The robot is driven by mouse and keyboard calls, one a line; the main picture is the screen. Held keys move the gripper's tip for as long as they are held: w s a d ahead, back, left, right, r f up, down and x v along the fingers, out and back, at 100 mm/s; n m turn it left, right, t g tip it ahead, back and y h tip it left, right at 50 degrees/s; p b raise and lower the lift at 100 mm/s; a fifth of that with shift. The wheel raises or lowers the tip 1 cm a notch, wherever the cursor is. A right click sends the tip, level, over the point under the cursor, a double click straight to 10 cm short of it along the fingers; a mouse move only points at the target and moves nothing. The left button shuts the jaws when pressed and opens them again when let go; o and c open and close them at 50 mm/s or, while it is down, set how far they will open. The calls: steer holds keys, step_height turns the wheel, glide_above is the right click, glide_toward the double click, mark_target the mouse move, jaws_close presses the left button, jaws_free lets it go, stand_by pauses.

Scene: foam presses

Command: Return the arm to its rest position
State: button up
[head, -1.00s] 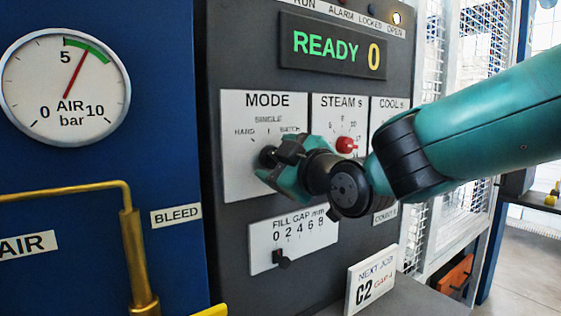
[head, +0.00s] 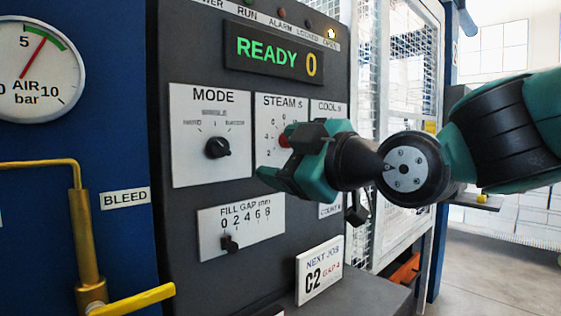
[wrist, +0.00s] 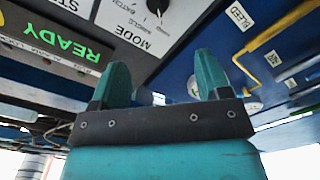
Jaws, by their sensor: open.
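My gripper (head: 290,178) is in front of the dark press panel in the head view, over the STEAM plate. Its teal fingers point left and hold nothing. In the wrist view my gripper (wrist: 160,82) shows two fingers spread apart with nothing between them. The black MODE knob (head: 217,147) stands clear to the left of the fingers. It also shows at the top of the wrist view (wrist: 157,6). The red STEAM knob (head: 284,138) is partly hidden behind my gripper.
The FILL GAP slider (head: 230,243) is below the MODE plate. A NEXT JOB card (head: 319,269) reading C2, GAP 4 stands on the grey ledge. The display (head: 275,55) reads READY 0. A yellow-handled brass pipe (head: 88,240) is at left. A mesh guard (head: 408,80) stands at right.

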steer(key=shift+d, duration=0.25)
steer(key=s+d+f+m+g+h, duration=0.2)
steer(key=s+d+f+m+g, duration=0.15)
steer(key=f, duration=0.45)
steer(key=s+d+f+m+g+h, duration=0.25)
steer(key=s+f+g, duration=0.2)
steer(key=f, duration=0.35)
steer(key=s+d+f+m+g+h, duration=0.1)
steer(key=s+d+f+m+g, duration=0.1)
steer(key=s, duration=0.4)
steer(key=s+d+f+m+g+h, duration=0.2)
steer(key=s+d+f+g, duration=0.1)
steer(key=s+d+f, duration=0.1)
steer(key=shift+s+d+f+g, duration=0.15)
steer(key=shift+s+f+g, duration=0.3)
steer(key=shift+s, duration=0.75)
steer(key=shift+f, duration=0.1)
